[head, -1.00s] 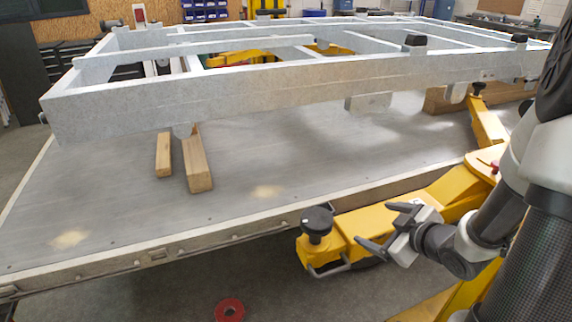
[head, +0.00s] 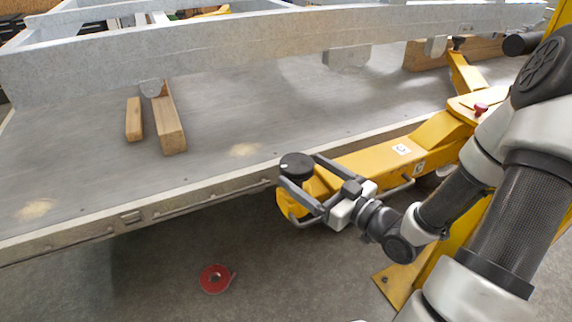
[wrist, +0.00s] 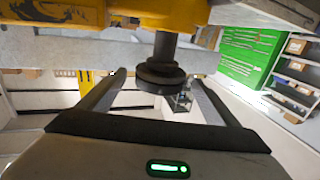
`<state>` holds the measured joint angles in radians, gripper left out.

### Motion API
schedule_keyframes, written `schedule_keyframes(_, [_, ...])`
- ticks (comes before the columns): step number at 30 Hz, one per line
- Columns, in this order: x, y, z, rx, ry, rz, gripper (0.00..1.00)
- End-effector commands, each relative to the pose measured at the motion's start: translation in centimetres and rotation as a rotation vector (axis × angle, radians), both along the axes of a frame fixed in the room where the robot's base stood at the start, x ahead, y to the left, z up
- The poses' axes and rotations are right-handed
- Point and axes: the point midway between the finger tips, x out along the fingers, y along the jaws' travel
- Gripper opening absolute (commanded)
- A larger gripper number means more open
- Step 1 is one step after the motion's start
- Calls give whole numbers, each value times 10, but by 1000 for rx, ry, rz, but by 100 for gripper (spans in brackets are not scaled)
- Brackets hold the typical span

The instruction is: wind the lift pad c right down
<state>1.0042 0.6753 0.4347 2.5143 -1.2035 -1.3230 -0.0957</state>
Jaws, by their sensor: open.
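The lift pad c (head: 297,163) is a round black pad at the end of a yellow lift arm (head: 345,175) that bears a "C" label. In the wrist view the pad (wrist: 160,78) and its dark stem (wrist: 165,48) show between the fingers, with the yellow arm (wrist: 190,14) at the top of the picture. My gripper (head: 299,170) is open, its fingertips to either side of the pad. In the wrist view there are gaps between the pad and both fingers of the gripper (wrist: 158,80); I see no contact.
A galvanised trailer frame (head: 220,48) stands above a grey platform (head: 80,165) with wooden blocks (head: 168,125). The platform's edge runs close behind the pad. A red knob (head: 481,108) sits on the yellow arm.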

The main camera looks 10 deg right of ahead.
Motion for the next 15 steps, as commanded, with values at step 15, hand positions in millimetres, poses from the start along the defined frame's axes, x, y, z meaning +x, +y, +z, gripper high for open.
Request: schedule_keyframes(15, [62,39,0,0,1,0,84])
